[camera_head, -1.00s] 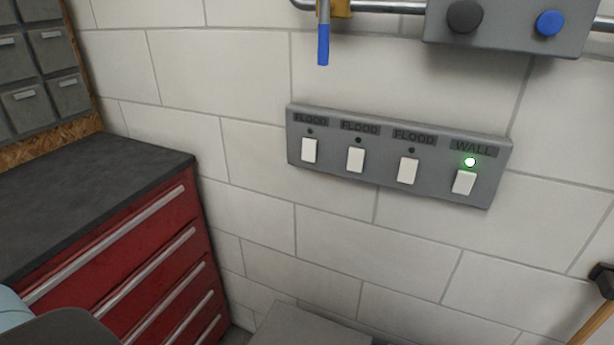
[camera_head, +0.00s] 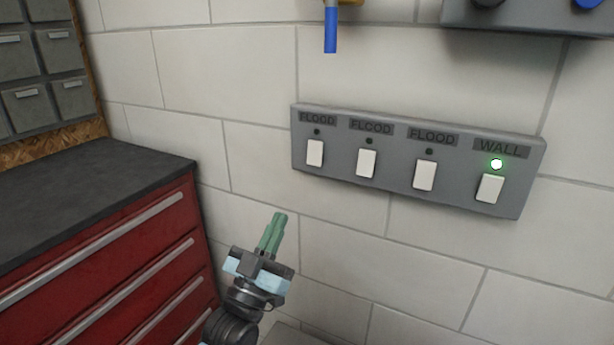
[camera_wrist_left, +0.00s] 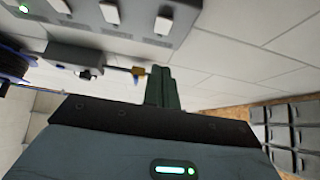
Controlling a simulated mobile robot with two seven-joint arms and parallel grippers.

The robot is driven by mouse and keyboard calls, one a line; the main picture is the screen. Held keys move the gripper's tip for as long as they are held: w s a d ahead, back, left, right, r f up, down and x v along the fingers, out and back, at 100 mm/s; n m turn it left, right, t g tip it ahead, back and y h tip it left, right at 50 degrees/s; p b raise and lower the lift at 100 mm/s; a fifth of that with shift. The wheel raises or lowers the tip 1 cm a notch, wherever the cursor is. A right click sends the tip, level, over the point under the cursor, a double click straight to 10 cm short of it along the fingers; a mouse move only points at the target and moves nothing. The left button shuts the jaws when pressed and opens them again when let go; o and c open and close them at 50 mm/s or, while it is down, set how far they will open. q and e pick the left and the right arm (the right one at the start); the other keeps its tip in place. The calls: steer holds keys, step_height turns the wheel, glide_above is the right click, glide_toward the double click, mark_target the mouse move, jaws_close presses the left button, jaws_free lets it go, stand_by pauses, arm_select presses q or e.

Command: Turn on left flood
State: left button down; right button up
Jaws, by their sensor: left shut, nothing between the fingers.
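A grey switch panel (camera_head: 400,188) is on the white block wall, with three switches labelled FLOOD and one labelled WALL. The left flood switch (camera_head: 315,153) is a white rocker under a dark indicator. The middle flood switch (camera_head: 366,163) and right flood switch (camera_head: 424,175) also have dark indicators. The wall switch (camera_head: 490,188) has a lit green light. My left gripper (camera_head: 278,218) is shut and empty, below and left of the left flood switch, apart from the panel. It also shows in the left wrist view (camera_wrist_left: 162,72), with the panel at upper left. My right gripper is not in view.
A red drawer cabinet (camera_head: 110,255) with a dark top (camera_head: 85,195) stands at the left. Above the panel hang a blue-handled lever (camera_head: 330,30) and a grey box (camera_head: 540,18) with knobs. The wall below the panel is bare.

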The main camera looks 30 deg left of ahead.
arm_select(q)
steer(key=p, duration=0.2)
glide_toward(314, 157)
step_height(314, 157, up, 5)
steer(key=w, duration=0.1)
steer(key=w+f, duration=0.1)
steer(key=w, duration=0.1)
steer(key=shift+w+a+f, duration=0.1)
steer(key=shift+w+f, duration=0.1)
steer(key=shift+w, duration=0.6)
